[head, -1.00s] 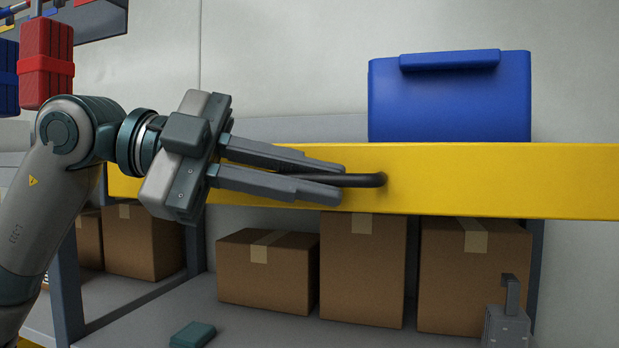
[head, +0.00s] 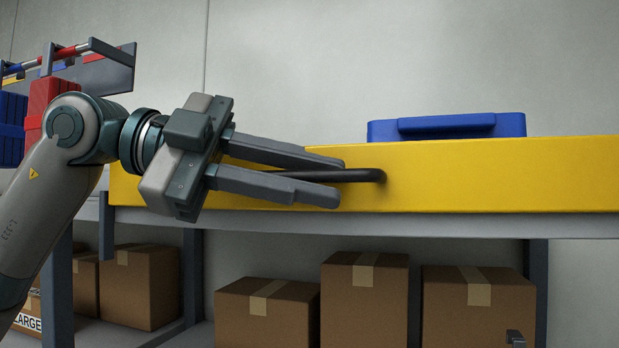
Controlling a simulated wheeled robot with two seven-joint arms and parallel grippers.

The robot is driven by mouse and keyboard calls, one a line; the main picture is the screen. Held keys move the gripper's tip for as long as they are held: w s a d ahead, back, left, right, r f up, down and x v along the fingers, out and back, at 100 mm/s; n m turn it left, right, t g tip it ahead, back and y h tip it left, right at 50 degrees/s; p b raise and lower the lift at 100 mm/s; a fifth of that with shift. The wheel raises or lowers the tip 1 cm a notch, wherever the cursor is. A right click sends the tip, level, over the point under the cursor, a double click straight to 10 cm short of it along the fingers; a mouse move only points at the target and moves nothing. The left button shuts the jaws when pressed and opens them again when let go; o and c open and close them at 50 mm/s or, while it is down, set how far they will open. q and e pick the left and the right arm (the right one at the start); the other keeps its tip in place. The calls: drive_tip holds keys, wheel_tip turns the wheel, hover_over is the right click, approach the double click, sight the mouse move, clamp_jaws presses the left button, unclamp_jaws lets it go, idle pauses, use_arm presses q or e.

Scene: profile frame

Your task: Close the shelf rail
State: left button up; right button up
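The shelf rail (head: 480,172) is a long yellow board along the front of the shelf. A dark bar handle (head: 365,175) sticks out from its face. The fingers hide part of the handle and of the rail's left section. The rail's lower edge stands just above the grey shelf edge (head: 400,222). My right gripper is not in view.
A blue case (head: 450,127) stands behind the rail, its lower part hidden. Several cardboard boxes (head: 365,305) stand on the level below. A small grey object (head: 515,339) shows at the bottom edge. Red (head: 50,95) and blue (head: 12,125) items are at left, partly behind my arm.

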use_arm(q)
drive_tip(key=shift+a, duration=0.15)
drive_tip(key=shift+a, duration=0.25)
drive_tip(key=b+v, duration=0.4)
drive_tip(key=v, duration=0.7)
drive_tip(key=shift+r+b, duration=0.15)
drive_tip(key=shift+b, duration=0.15)
drive_tip(key=shift+s, duration=0.1)
